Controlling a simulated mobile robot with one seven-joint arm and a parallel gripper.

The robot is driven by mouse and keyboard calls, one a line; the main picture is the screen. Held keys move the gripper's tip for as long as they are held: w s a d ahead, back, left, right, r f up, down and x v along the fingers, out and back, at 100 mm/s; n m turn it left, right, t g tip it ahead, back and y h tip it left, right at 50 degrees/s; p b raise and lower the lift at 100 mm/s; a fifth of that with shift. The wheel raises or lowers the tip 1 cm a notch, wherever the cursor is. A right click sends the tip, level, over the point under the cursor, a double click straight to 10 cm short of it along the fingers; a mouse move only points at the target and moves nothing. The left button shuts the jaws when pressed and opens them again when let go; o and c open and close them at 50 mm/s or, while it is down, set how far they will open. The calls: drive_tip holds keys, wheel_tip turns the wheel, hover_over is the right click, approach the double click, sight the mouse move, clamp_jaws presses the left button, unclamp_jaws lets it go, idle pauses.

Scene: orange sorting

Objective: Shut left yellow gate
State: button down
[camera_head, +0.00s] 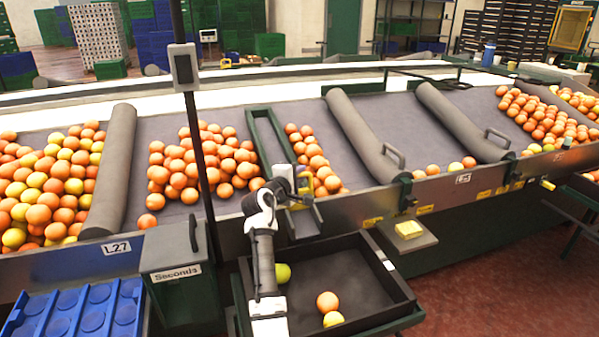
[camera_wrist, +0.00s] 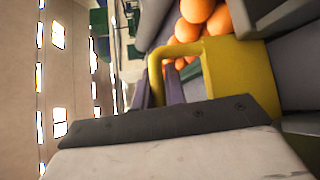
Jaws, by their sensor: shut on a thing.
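The left yellow gate (camera_head: 304,184) is at the front edge of the sloped sorting table, at the lower end of a narrow lane of oranges. My gripper (camera_head: 300,192) is at this gate and shut on it. In the wrist view, the gate's yellow block and looped handle (camera_wrist: 240,75) fill the middle right, with grey finger parts close on both sides. My wrist and fingers hide part of the gate in the head view. I cannot tell how far the gate is open.
A black tray (camera_head: 398,309) with a few fruits lies below my arm. Grey padded dividers (camera_head: 365,135) separate the lanes. A "Seconds" bin (camera_head: 180,250), a thin dark post (camera_head: 200,150) and a blue crate (camera_head: 75,310) stand at left.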

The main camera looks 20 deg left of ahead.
drive_tip(key=shift+f, duration=0.4)
drive_tip(key=c, duration=1.5)
unclamp_jaws()
drive_tip(key=shift+o, duration=0.2)
drive_tip(key=shift+r, duration=0.1)
drive_tip(key=shift+s, duration=0.1)
drive_tip(key=b+v, duration=0.2)
drive_tip(key=v, duration=1.1)
drive_tip(key=shift+s+a, duration=0.15)
drive_tip(key=shift+s, duration=0.2)
